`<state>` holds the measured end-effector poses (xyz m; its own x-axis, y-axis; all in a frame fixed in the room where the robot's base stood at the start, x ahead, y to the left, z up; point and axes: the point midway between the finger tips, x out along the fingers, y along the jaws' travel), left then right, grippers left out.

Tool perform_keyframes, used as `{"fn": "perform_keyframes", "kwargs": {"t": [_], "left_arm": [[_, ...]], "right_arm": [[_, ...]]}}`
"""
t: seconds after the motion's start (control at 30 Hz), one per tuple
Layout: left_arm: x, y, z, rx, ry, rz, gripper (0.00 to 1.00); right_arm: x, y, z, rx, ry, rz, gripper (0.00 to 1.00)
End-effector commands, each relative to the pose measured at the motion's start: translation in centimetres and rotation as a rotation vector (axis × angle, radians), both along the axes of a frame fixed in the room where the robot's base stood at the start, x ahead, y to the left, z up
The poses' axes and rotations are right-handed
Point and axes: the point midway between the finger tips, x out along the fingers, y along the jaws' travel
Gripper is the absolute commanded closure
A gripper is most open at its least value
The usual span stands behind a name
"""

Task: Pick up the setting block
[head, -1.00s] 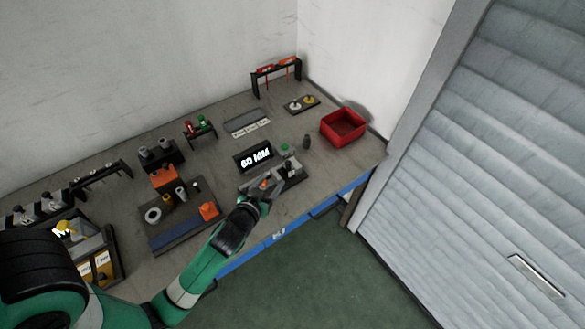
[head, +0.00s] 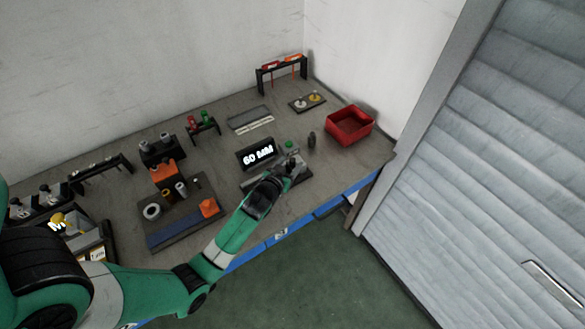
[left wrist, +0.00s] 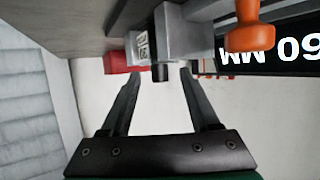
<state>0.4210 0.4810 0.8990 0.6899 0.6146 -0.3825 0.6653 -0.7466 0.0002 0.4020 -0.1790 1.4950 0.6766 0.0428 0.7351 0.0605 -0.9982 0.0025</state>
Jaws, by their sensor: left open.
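A grey metal block with a small printed label (left wrist: 143,46) shows at the top centre of the left wrist view; I take it for the setting block, but cannot be sure. It is beside a larger grey metal part (left wrist: 184,36). My left gripper (left wrist: 162,76) is open, its fingertips close to the labelled block's lower edge; I cannot tell whether they touch it. In the head view, my left gripper (head: 289,165) is over the fixture by the 60 MM display (head: 258,154) and hides much of it. The right gripper is not in view.
A small dark upright object (head: 311,140) and a red bin (head: 349,136) stand to the right. A tray of parts (head: 178,237) lies left. Bare bench shows in front of the bin.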

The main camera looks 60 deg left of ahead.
Motion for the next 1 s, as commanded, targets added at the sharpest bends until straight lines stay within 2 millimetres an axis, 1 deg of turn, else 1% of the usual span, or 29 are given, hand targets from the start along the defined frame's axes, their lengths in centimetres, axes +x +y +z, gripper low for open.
{"fn": "perform_keyframes", "kwargs": {"t": [0.1, 0.27, 0.4, 0.43, 0.47, 1.0], "left_arm": [[-0.04, -0.02, 0.06, 0.000, 0.000, 0.000, 0.38], [-0.05, -0.03, 0.07, 0.000, 0.000, 0.000, 0.67], [-0.06, -0.04, 0.07, 0.000, 0.000, 0.000, 0.92], [-0.06, -0.04, 0.07, 0.000, 0.000, 0.000, 0.97], [-0.06, -0.04, 0.06, 0.000, 0.000, 0.000, 1.00], [-0.06, -0.04, 0.06, 0.000, 0.000, 0.000, 1.00]], "right_arm": [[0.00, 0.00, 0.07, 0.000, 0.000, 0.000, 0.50], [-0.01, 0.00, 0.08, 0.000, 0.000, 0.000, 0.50], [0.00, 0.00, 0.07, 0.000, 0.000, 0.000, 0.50], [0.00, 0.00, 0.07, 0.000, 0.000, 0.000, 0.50], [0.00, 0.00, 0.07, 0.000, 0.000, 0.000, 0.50], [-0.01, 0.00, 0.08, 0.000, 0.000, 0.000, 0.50]]}}
